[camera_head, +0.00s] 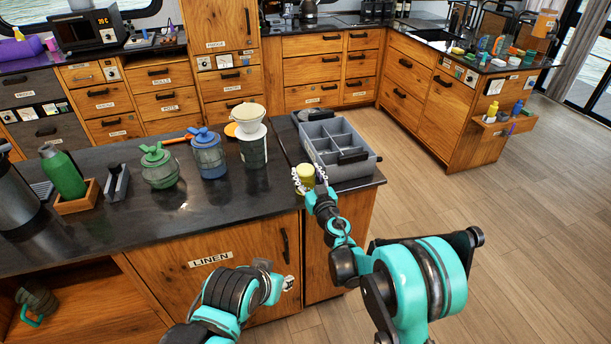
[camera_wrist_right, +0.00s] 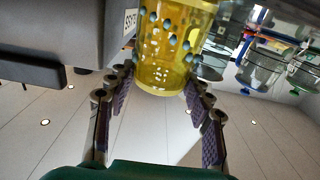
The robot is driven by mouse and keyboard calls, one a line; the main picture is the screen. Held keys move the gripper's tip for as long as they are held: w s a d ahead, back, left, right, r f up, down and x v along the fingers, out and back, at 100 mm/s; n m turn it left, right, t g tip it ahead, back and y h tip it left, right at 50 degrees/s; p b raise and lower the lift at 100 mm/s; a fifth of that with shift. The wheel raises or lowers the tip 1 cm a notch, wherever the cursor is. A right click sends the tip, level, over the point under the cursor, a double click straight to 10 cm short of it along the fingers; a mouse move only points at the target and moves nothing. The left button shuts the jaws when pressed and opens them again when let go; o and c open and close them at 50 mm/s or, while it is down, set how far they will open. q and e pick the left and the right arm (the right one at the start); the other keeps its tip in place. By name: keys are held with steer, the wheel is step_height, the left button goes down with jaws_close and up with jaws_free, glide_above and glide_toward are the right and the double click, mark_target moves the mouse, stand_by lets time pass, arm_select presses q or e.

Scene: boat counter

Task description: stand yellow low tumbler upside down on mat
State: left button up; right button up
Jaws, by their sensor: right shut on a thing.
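The yellow low tumbler (camera_head: 305,173) is at the front left corner of the grey divided tray, near the counter's right end. In the right wrist view the yellow see-through tumbler (camera_wrist_right: 172,50) has blue dots and sits between my fingers. My right gripper (camera_head: 308,189) is shut on it; the fingers (camera_wrist_right: 158,92) also show in the wrist view. I cannot tell which end is open or whether it touches the counter. I cannot make out a separate mat. My left gripper (camera_head: 288,284) is low in front of the linen cabinet, its fingers too small to read.
The grey divided tray (camera_head: 369,170) stands just right of the tumbler. A cup with a cream dripper (camera_head: 248,118), a blue jar (camera_head: 208,157) and a green jar (camera_head: 160,170) stand to the left. The dark counter (camera_head: 235,200) is clear in front of them.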

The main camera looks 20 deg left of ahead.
steer(key=shift+w+d, duration=0.1)
steer(key=shift+d, duration=0.15)
steer(key=shift+a+f, duration=0.1)
steer(key=shift+f, duration=0.05)
steer(key=o, duration=1.4)
steer(key=shift+a, duration=0.15)
steer(key=shift+c, duration=0.2)
steer(key=shift+r, duration=0.25)
steer(key=p+v, duration=0.1)
steer(key=v, duration=1.1)
steer(key=shift+p, duration=0.35)
